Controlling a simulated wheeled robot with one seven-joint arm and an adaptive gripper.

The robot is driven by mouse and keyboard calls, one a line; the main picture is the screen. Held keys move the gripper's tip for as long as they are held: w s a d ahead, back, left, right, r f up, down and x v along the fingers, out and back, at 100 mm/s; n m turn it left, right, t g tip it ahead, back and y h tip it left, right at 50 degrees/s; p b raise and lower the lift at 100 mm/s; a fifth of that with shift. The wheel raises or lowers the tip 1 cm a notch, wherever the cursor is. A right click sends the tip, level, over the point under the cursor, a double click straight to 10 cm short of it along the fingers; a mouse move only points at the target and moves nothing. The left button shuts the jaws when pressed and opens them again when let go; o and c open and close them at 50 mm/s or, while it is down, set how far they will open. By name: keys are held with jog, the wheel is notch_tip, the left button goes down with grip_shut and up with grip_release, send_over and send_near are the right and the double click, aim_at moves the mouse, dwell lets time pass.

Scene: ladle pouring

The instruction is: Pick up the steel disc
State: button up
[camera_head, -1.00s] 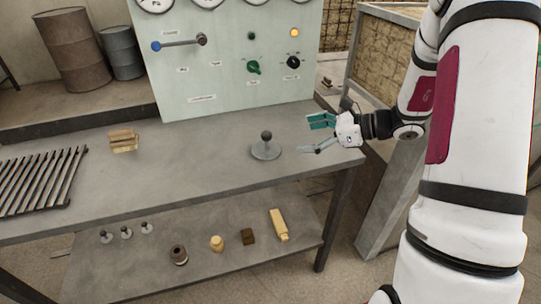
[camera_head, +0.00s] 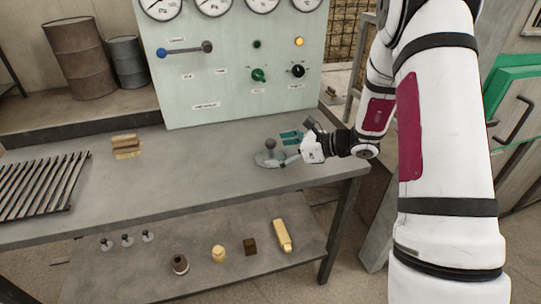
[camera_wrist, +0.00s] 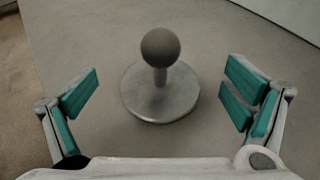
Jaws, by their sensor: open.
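The steel disc (camera_head: 268,161) is a flat grey round plate with an upright stem and ball knob. It lies on the grey table near the right end. In the wrist view the disc (camera_wrist: 150,108) sits ahead of my gripper, between the lines of the two fingers, with the ball knob (camera_wrist: 160,47) on top. My gripper (camera_head: 285,147) is open and empty, at the disc's right side in the head view. The teal finger pads (camera_wrist: 163,98) stand apart on both sides of the disc, and no contact shows.
A control panel (camera_head: 230,95) with gauges and knobs stands behind the table (camera_head: 200,170). A wooden brush-like block (camera_head: 126,147) and a metal grate (camera_head: 35,185) lie to the left. Small items, including a yellow block (camera_head: 282,236), rest on the lower shelf. The middle tabletop is clear.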

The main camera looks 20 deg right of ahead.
jog(key=x, duration=0.2)
jog(key=shift+w+a+f, duration=0.2)
jog(key=shift+a, duration=0.05)
grip_shut()
jog(key=shift+r, duration=0.15)
